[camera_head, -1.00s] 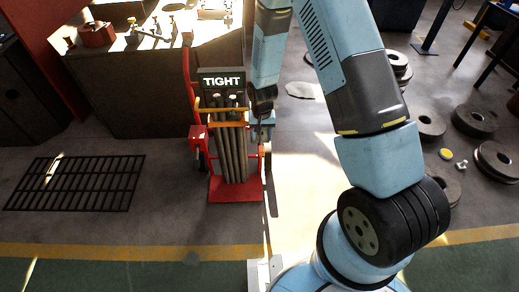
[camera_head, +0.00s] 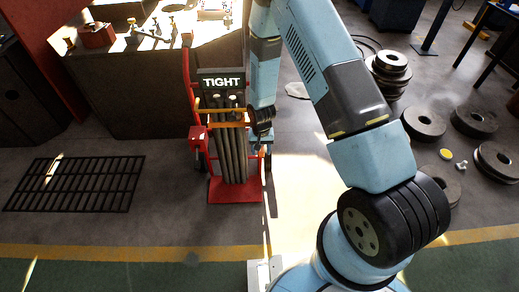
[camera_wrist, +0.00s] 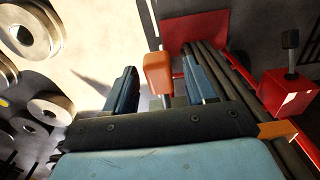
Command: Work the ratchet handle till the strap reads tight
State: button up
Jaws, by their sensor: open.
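A red hand truck (camera_head: 235,196) carries several upright grey pipes (camera_head: 232,160), with an orange strap (camera_head: 215,124) across them. A dark sign (camera_head: 222,83) above the pipes reads TIGHT. My gripper (camera_head: 260,153) is low at the right side of the pipes, its fingertips hard to make out in the head view. In the wrist view my open gripper (camera_wrist: 160,90) has an orange handle (camera_wrist: 158,68) between its two blue fingers, with visible gaps on both sides. The lower end of the handle is hidden behind the gripper body.
A red box (camera_wrist: 288,94) with a black-knobbed lever (camera_wrist: 290,45) sits beside the pipes. A workbench (camera_head: 140,95) stands behind the truck, and a black floor grate (camera_head: 75,183) lies to the left. Several round discs (camera_head: 424,122) lie at the right. The floor in front of the truck is clear.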

jog(key=shift+c, duration=0.4)
grip_shut()
